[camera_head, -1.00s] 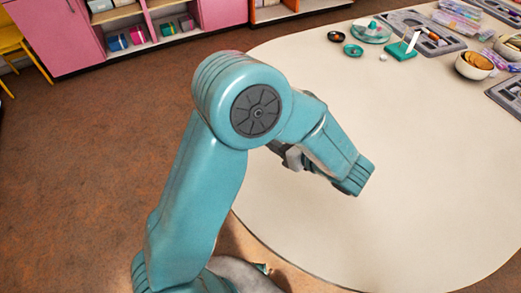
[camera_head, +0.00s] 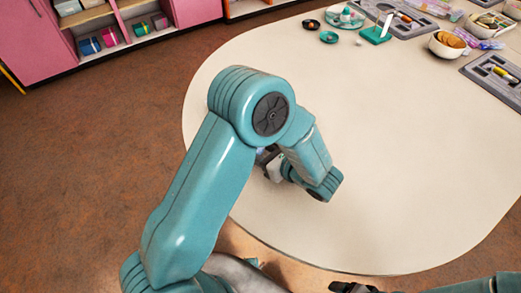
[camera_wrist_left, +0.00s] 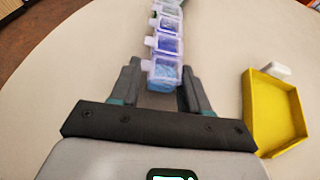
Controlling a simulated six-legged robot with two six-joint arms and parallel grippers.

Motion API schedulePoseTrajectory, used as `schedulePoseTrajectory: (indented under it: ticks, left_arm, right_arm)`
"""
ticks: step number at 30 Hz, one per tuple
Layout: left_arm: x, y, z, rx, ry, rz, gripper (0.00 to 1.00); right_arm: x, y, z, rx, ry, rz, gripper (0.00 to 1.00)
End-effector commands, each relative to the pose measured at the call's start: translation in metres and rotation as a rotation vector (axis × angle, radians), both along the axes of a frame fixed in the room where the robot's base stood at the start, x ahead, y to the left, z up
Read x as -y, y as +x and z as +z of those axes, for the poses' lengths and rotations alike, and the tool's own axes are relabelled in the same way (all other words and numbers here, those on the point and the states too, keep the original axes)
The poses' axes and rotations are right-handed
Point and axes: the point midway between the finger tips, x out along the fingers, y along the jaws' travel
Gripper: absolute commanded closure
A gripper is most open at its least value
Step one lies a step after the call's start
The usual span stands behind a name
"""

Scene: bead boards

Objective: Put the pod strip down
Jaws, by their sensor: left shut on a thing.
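The pod strip (camera_wrist_left: 166,45) is a row of clear little boxes holding blue and paler contents. In the left wrist view it runs away from me, its near end between the fingers of my left gripper (camera_wrist_left: 162,72), which is shut on it. Whether the strip touches the table cannot be told. In the head view my left gripper (camera_head: 272,165) is mostly hidden behind my own arm, over the near left part of the pale table (camera_head: 400,150). My right gripper (camera_head: 355,287) shows only as a dark piece at the bottom edge, its jaws unclear.
A yellow tray (camera_wrist_left: 249,110) lies right of my left gripper, with a small white object (camera_wrist_left: 275,70) by it. Bowls (camera_head: 447,45), a green stand (camera_head: 375,36) and grey trays (camera_head: 488,80) stand at the table's far right. The table's middle is clear.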

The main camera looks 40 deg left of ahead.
Motion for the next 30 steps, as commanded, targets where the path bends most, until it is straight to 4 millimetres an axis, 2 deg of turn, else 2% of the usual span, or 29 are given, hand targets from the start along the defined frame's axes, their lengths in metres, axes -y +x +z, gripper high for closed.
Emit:
schedulePoseTrajectory:
  ticks: [4, 5, 7, 17, 20, 23, 30]
  left_arm:
    - [0.0, 0.0, -0.005, 0.0, 0.0, 0.0, 0.83]
    - [0.0, 0.0, -0.005, 0.0, 0.0, 0.0, 0.51]
    - [0.0, 0.0, -0.004, 0.0, 0.0, 0.0, 0.29]
    - [0.0, 0.0, -0.002, -0.001, 0.0, 0.0, 0.29]
    - [0.009, -0.001, 0.0, 0.002, 0.001, -0.004, 0.29]
    - [0.028, -0.003, 0.008, 0.003, 0.0, -0.006, 0.29]
    - [0.087, -0.013, 0.035, 0.004, -0.001, -0.006, 0.29]
  right_arm:
    - [0.0, 0.0, -0.005, 0.0, 0.0, 0.0, 0.19]
    - [0.0, 0.0, -0.005, 0.0, 0.0, 0.0, 0.19]
    - [0.0, 0.0, -0.004, 0.0, 0.0, 0.0, 0.19]
    - [0.0, 0.0, -0.001, 0.0, 0.0, 0.0, 0.19]
    - [0.0, 0.0, -0.001, 0.0, 0.0, 0.0, 0.19]
    - [0.0, 0.0, -0.001, 0.0, 0.0, 0.0, 0.19]
    - [0.0, 0.0, 0.002, 0.0, 0.0, 0.0, 0.19]
